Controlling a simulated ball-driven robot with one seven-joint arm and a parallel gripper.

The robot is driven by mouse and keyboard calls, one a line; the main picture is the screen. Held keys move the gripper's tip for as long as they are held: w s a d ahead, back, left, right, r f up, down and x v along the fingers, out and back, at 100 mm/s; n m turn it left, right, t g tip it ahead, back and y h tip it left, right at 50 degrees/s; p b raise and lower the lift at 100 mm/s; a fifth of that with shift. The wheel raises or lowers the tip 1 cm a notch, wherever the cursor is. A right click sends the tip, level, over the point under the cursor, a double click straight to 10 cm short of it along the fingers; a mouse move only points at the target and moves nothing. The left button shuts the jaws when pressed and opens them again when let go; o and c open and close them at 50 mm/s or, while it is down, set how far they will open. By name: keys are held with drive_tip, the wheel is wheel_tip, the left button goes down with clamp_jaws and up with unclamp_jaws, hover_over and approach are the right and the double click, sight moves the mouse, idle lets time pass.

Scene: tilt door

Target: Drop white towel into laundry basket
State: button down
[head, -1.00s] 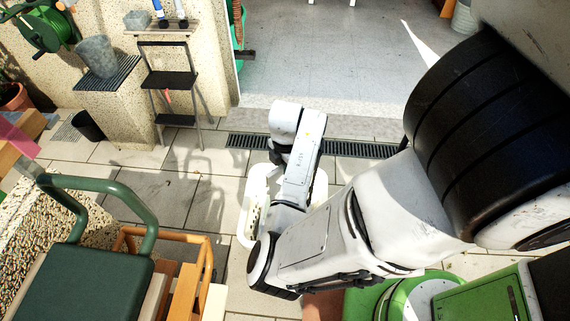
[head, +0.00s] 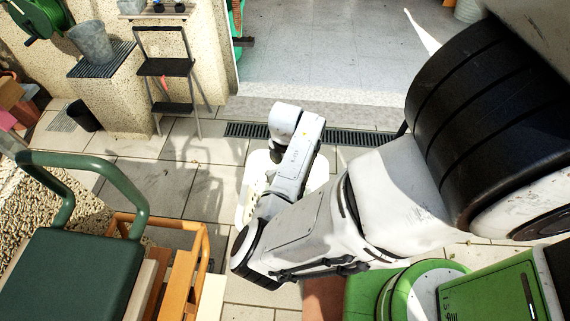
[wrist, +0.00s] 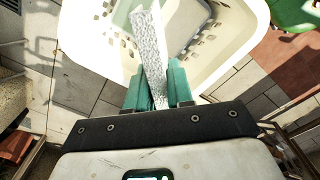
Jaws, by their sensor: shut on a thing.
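In the wrist view, my gripper (wrist: 158,88) has two green fingers shut on a white, fluffy towel (wrist: 151,48). The towel is a narrow strip that sticks out past the fingertips. The white laundry basket (wrist: 82,48), with slotted walls, lies below and beyond the towel. The towel overlaps the basket's opening in this view; its height above the basket I cannot tell. In the head view the basket (head: 248,205) stands on the tiles, mostly hidden behind my arm. My gripper and the towel are hidden there.
A green chair (head: 85,265) and an orange wooden frame (head: 190,255) stand at the lower left. A black step stool (head: 165,68) and a grey bucket (head: 92,43) on a pedestal stand by the wall. A drain grate (head: 350,137) crosses the floor. Tiles left of the basket are clear.

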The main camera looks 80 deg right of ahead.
idle(0.3)
drive_tip(key=c, duration=0.9)
unclamp_jaws()
wheel_tip(320, 180, up, 11)
drive_tip(key=shift+f, duration=0.1)
idle(0.3)
